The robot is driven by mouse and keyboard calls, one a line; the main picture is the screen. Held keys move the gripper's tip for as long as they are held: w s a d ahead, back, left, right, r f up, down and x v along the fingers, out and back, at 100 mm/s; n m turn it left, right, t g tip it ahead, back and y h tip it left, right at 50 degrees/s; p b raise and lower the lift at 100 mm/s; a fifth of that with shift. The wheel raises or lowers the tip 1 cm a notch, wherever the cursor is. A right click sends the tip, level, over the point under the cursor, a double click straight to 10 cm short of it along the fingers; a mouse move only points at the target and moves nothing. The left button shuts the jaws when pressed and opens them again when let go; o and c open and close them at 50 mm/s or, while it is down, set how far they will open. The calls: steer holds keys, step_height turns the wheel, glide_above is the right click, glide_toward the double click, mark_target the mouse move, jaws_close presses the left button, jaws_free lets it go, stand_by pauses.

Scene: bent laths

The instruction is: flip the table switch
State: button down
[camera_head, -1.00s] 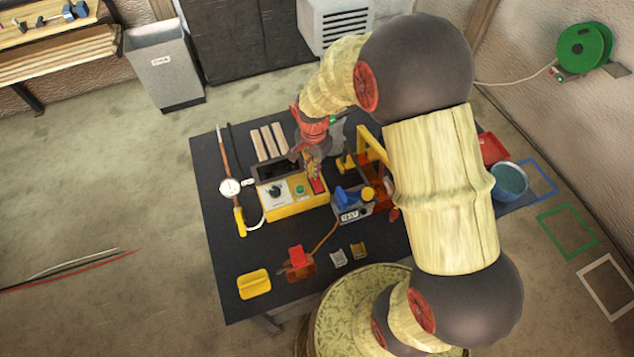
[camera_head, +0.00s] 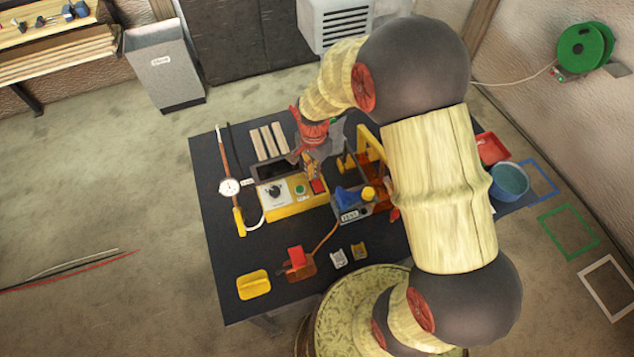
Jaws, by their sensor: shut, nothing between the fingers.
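A yellow control box (camera_head: 303,207) with a pale top panel stands on the dark table. The panel carries a black dial knob (camera_head: 276,191) and a green button (camera_head: 300,190). A red switch-like part (camera_head: 318,187) shows at the panel's right end. My gripper (camera_head: 313,172) is shut and empty, pointing down just above and behind this red part. I cannot tell whether it touches it. My gripper hides some of the box's right end. A separate red upright piece (camera_head: 296,257) on an orange-red base stands near the table's front, with a cable running from it.
A blue and grey tester (camera_head: 350,203) and a yellow frame (camera_head: 372,148) stand close right of the box. A round gauge (camera_head: 229,187) with a hose lies at left. A yellow block (camera_head: 253,285) sits front left.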

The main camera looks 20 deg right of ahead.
steer(key=shift+f, duration=0.3)
steer(key=shift+r+p, duration=2.35)
steer(key=shift+r, duration=1.2)
steer(key=shift+f, duration=0.1)
